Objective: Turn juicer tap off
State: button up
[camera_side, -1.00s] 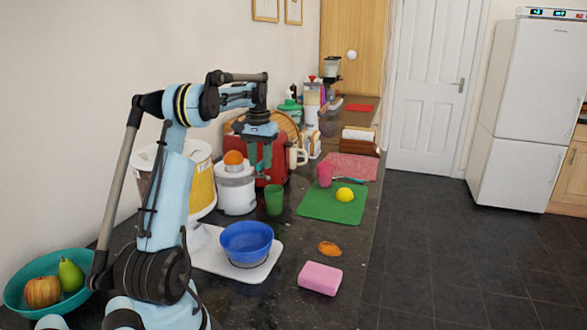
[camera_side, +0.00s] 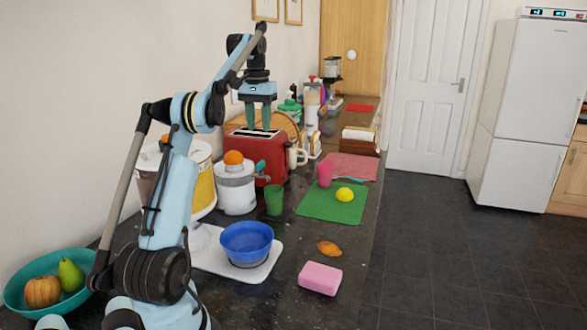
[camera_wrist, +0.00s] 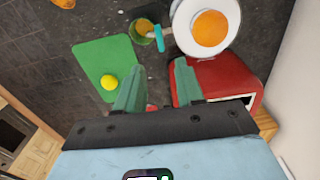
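The white juicer (camera_side: 236,190) stands on the dark counter with an orange half on top. It also shows from above in the wrist view (camera_wrist: 178,30). Its teal tap lever (camera_wrist: 159,38) sticks out beside the spout, over the edge of a green cup (camera_wrist: 136,36). The cup (camera_side: 274,200) stands beside the juicer in the side view, and something orange shows inside it. My gripper (camera_side: 259,128) is above the red toaster, higher than the juicer. In the wrist view its green fingers (camera_wrist: 157,75) are apart, with nothing between them. They are clear of the tap.
The red toaster (camera_side: 264,152) stands just behind the juicer. A green mat (camera_side: 325,208) with a lemon (camera_side: 344,195) lies to the right. A blue bowl (camera_side: 246,240) on a white scale (camera_side: 205,258) and a pink sponge (camera_side: 320,278) are nearer the front. A yellow-white canister (camera_side: 200,180) stands left.

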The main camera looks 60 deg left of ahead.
jog(key=shift+r, duration=0.55)
